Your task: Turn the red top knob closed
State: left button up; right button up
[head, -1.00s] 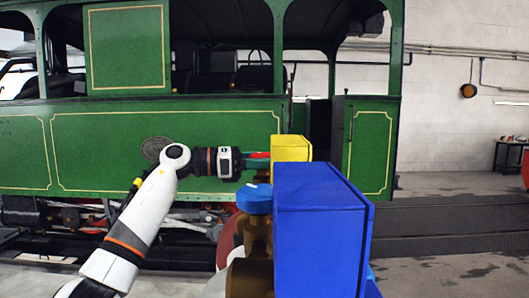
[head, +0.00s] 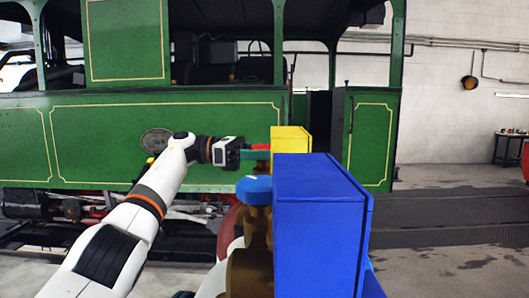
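The red top knob (head: 261,146) shows as a small red strip just left of the yellow box (head: 290,141). Most of it is hidden behind a finger of my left gripper (head: 256,154). The gripper comes in from the left, level with the knob, with its fingers pointing right. A greenish finger overlaps the knob in this view; I cannot tell whether the fingers press on it or how far apart they are. My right gripper is not in view.
A blue knob (head: 254,189) on a brass-coloured valve body stands nearer, beside a large blue box (head: 318,225). Both are close to my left gripper on its near side. The green tram (head: 110,140) stands behind. Open floor lies to the right.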

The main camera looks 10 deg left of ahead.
pick_arm(q)
jog(key=shift+r, duration=0.15)
dwell(0.3)
jog(key=o, duration=0.7)
jog(key=shift+f, duration=0.2)
jog(key=shift+n+t, duration=0.6)
jog(key=shift+t, duration=0.4)
